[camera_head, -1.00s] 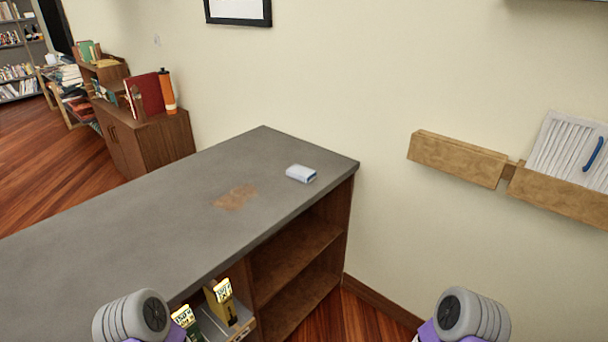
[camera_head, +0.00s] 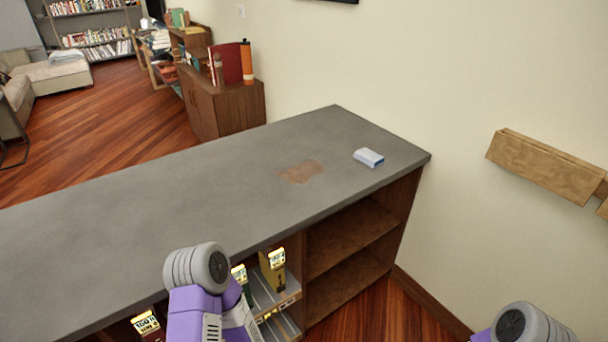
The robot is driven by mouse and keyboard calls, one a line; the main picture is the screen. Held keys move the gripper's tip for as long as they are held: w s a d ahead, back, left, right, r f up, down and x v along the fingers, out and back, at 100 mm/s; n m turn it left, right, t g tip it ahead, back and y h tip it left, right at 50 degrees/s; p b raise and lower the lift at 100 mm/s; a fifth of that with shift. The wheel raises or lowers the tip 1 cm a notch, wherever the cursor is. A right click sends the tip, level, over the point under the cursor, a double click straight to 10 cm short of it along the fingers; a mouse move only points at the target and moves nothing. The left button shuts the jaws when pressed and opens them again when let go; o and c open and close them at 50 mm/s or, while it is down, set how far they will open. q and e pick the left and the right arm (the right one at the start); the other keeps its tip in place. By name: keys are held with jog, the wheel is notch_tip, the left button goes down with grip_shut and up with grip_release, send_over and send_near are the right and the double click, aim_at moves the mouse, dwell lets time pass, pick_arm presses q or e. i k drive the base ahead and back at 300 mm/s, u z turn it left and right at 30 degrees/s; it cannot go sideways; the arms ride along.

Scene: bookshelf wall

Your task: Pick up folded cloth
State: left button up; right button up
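A small folded cloth (camera_head: 369,158), white on top with blue along its side, lies flat on the grey counter top (camera_head: 200,190) near its far right corner. Parts of both my arms show at the bottom of the view, the left one in front of the counter's front edge and the right one at the lower right corner. Neither gripper's fingers can be seen. Nothing of mine touches the cloth.
A brown stain (camera_head: 301,172) marks the counter left of the cloth. Open shelves under the counter hold boxes (camera_head: 273,270). A wooden wall holder (camera_head: 545,166) is at right. A cabinet (camera_head: 228,108) with an orange bottle (camera_head: 246,62) stands behind. Much of the counter is bare.

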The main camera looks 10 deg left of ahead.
aim_at(367, 157)
jog(key=z, duration=0.35)
jog(key=i, duration=1)
jog(key=z, duration=0.3)
